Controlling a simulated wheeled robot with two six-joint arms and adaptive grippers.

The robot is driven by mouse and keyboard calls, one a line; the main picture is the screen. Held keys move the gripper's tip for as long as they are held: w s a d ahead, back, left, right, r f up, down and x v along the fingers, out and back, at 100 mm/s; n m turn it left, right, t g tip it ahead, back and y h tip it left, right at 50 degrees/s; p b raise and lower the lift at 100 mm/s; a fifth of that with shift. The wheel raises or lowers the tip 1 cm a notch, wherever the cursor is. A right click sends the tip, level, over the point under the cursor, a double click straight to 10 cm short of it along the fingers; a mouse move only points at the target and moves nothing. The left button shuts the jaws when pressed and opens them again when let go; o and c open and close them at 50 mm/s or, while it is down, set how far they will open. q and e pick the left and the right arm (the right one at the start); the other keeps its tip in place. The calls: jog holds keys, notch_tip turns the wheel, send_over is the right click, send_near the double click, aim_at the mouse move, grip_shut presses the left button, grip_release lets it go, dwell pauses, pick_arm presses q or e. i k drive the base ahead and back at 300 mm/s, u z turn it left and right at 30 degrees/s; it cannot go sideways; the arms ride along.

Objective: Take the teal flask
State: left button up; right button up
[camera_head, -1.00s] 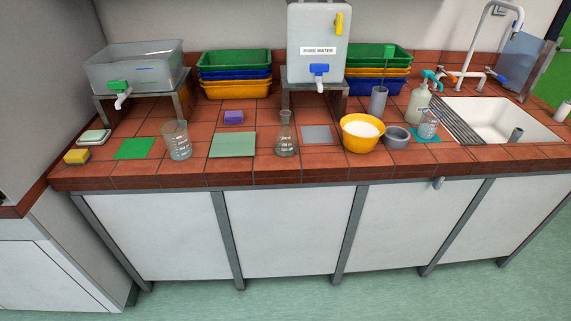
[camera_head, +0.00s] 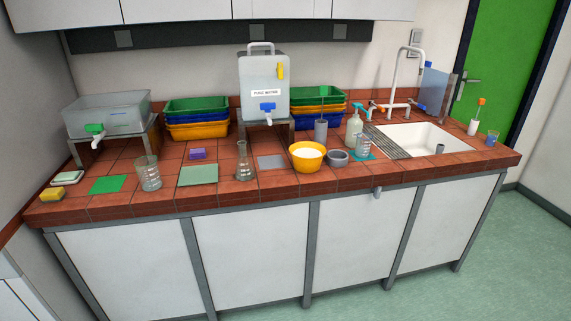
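A conical flask (camera_head: 244,166) stands upright near the front of the tiled bench, between a pale green board and a grey square. It looks clear or greyish. I cannot make out a teal tint on it, and no other flask shows. A small glass beaker (camera_head: 362,148) stands at the right on a teal mat (camera_head: 372,157). A larger glass beaker (camera_head: 149,174) stands at the left. Neither of my grippers is in view.
Beside the flask are a pale green board (camera_head: 198,175), a grey square (camera_head: 271,162) and a yellow bowl (camera_head: 307,163) with white contents. Behind stands a water container (camera_head: 263,80) on a stand. A sink (camera_head: 420,140) is at the right. The floor in front is clear.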

aim_at(244, 170)
jog(key=z, duration=0.8)
jog(key=i, duration=1.25)
jog(key=u, duration=0.25)
